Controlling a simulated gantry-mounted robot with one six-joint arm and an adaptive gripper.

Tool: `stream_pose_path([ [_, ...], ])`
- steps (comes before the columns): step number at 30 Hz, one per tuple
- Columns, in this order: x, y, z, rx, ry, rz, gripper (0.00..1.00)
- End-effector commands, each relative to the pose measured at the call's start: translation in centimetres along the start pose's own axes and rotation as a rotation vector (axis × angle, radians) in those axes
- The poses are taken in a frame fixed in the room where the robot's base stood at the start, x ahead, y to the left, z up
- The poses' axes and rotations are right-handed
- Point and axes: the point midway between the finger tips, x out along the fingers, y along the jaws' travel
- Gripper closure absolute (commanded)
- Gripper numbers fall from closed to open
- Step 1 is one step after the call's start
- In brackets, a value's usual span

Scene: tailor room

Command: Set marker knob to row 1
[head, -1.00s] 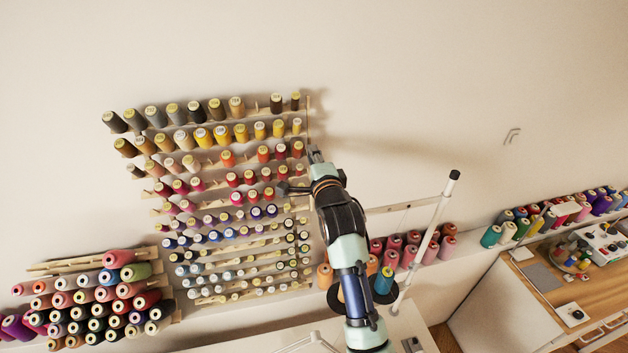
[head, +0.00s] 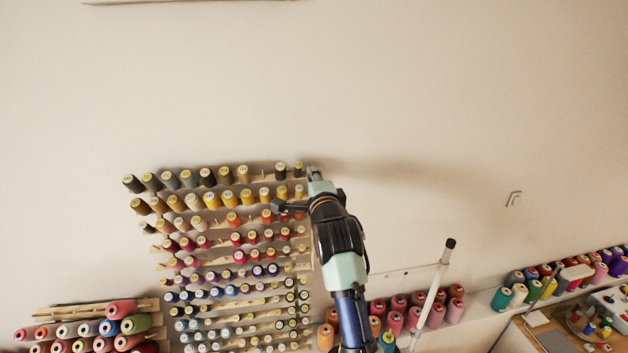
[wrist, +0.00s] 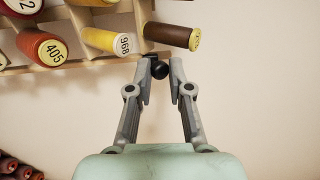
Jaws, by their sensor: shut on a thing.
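The marker knob (wrist: 159,70) is a small black ball between my fingertips in the wrist view. It sits at the right-hand edge of the wooden thread rack (wrist: 85,62). My gripper (wrist: 161,76) is shut on the knob. In the head view my gripper (head: 313,174) is at the rack's right edge, about level with the top row of spools (head: 208,177), slightly below its rightmost spool. The knob itself is too small to make out there. The wrist view shows a dark brown spool (wrist: 172,36) just beyond the fingertips.
Spools fill the rack rows left of my gripper, including a yellow one marked 968 (wrist: 112,41) and a red one marked 405 (wrist: 42,47). A white pole (head: 434,288) stands to the lower right.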

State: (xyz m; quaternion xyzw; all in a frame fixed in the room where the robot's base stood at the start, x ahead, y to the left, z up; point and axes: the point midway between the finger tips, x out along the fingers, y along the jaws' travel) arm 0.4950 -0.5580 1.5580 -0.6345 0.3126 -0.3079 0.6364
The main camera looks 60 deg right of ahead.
Motion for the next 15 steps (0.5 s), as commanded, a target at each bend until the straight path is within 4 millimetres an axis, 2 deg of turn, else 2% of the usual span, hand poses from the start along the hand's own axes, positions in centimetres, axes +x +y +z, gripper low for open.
stream_pose_path([
  [1,-0.07,-0.63,-0.03,0.0,0.0,-0.013,0.79],
  [5,-0.07,-0.62,-0.03,0.001,0.0,-0.013,0.57],
  [6,-0.06,-0.57,-0.03,0.0,0.0,-0.012,0.56],
  [15,-0.27,-0.34,0.0,0.0,0.0,-0.008,0.56],
])
